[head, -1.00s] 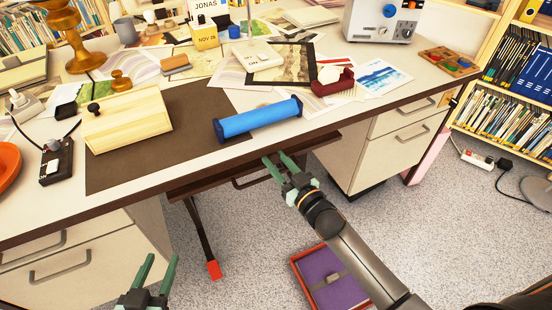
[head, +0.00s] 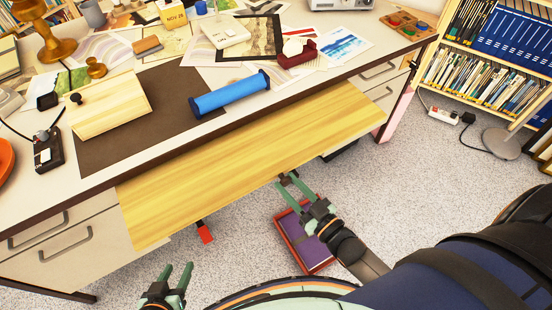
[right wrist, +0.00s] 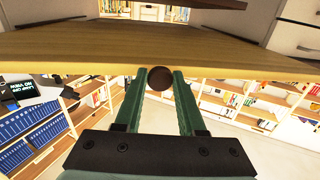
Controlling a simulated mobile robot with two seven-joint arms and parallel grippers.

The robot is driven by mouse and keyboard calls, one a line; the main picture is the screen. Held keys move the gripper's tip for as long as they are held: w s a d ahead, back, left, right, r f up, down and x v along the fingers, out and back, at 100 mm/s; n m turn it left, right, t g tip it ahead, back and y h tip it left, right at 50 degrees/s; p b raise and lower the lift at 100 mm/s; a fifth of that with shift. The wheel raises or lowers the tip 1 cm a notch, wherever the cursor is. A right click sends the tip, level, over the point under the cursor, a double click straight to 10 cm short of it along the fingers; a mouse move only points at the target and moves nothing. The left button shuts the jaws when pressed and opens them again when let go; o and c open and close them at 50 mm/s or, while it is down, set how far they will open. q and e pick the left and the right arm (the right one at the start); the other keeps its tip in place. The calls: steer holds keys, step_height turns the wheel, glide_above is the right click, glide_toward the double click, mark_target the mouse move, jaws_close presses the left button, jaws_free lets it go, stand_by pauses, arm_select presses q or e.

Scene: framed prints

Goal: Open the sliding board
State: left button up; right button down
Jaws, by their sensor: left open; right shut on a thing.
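The sliding board (head: 250,165) is a long pale wood panel that extends well out from under the desk top. It also fills the upper part of the right wrist view (right wrist: 100,62). A dark round knob (right wrist: 158,78) shows at its front edge in the right wrist view. My right gripper (head: 286,180) is at the middle of that front edge, shut on the knob, with one finger on each side. My left gripper (head: 177,267) is open and empty, low in the head view, below the board's left part.
The desk (head: 205,130) holds a blue roll (head: 230,94), a wooden box (head: 108,103), a red tape dispenser (head: 298,52) and papers. Drawers flank the board. A red-edged tray (head: 305,240) lies on the carpet below. A bookshelf (head: 480,75) stands at the right.

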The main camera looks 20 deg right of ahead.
steer(key=p+v, duration=0.1)
steer(key=v, duration=0.3)
steer(key=shift+s+a, duration=0.1)
steer(key=shift+s, duration=0.25)
steer(key=c, duration=0.9)
jaws_free()
steer(key=o, duration=0.3)
steer(key=shift+o, duration=0.5)
steer(key=shift+s, duration=0.1)
